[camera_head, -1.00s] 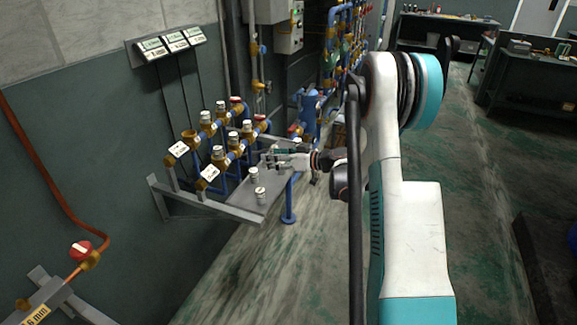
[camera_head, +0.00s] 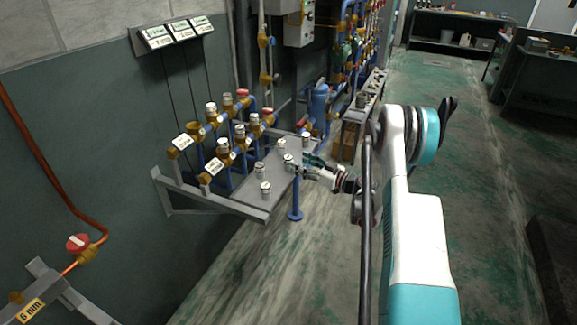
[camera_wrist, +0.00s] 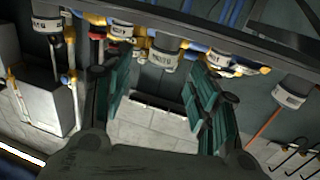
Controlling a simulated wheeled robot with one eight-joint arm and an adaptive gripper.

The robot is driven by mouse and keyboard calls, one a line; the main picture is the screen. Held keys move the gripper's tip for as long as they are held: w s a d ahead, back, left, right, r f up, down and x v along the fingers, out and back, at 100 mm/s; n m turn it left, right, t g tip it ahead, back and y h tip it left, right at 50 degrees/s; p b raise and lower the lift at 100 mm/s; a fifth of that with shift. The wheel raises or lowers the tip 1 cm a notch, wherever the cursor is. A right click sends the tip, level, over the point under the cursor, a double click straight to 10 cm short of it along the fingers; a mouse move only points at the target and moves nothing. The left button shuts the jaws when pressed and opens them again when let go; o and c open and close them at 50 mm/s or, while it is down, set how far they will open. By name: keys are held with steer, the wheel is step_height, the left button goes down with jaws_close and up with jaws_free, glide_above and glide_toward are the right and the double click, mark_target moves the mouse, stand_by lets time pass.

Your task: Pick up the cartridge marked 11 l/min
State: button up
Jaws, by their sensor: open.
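Several small white-and-grey cartridges stand on a grey metal shelf (camera_head: 242,203) beside the pipes. They include one near the front (camera_head: 265,189), one farther left (camera_head: 260,169) and one right at my gripper's tips (camera_head: 288,160). My gripper (camera_head: 304,164) is open over the shelf's right edge. In the wrist view, one cartridge (camera_wrist: 165,53) shows in the gap between the green-padded fingers of my gripper (camera_wrist: 158,84), apart from both. Other cartridges stand to the left (camera_wrist: 122,28) and right (camera_wrist: 291,92). The markings are too small to read, so I cannot tell which says 11 l/min.
Blue pipes with brass valve fittings (camera_head: 226,150) and white tags stand left of the shelf. A blue post (camera_head: 296,200) stands under its right side. Labelled plates (camera_head: 172,35) hang on the wall. The floor to the right is clear.

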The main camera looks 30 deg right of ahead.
mark_target(288, 157)
steer(key=b+x, duration=0.2)
steer(key=x, duration=0.4)
steer(key=shift+s+a+b, duration=0.15)
steer(key=shift+a+b, duration=0.05)
steer(key=shift+b, duration=0.1)
steer(key=shift+w+a+r, duration=0.1)
steer(key=shift+w+r, duration=0.05)
steer(key=shift+w, duration=0.25)
steer(key=c, duration=1.2)
